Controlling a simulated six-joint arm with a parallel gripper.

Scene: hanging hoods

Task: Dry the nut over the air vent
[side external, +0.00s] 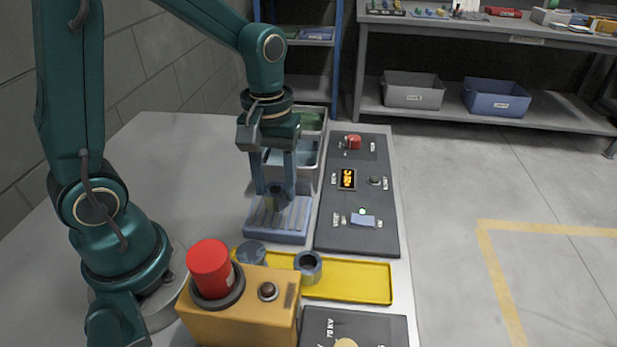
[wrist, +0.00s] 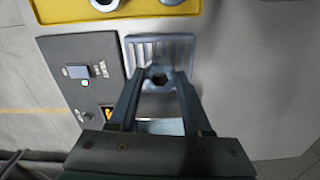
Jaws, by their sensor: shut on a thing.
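My gripper (side external: 275,190) points down, its two fingers shut on the nut (wrist: 158,76), which looks dark and small between the fingertips. The air vent is a blue-grey slotted block (side external: 290,222) on the table, also seen in the wrist view (wrist: 178,48). The nut is at the vent, over its slats in both views; I cannot tell how large the gap is, or whether they touch. The fingers partly hide the nut in the side view.
A dark control panel (side external: 337,238) with a lit orange display (side external: 347,179), a green light and a red knob (side external: 353,142) lies right of the vent. A yellow tray (side external: 350,283) with grey cylindrical parts, and an orange box (side external: 250,310) with a red beacon (side external: 208,268), stand in front. Bins (side external: 304,170) are behind.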

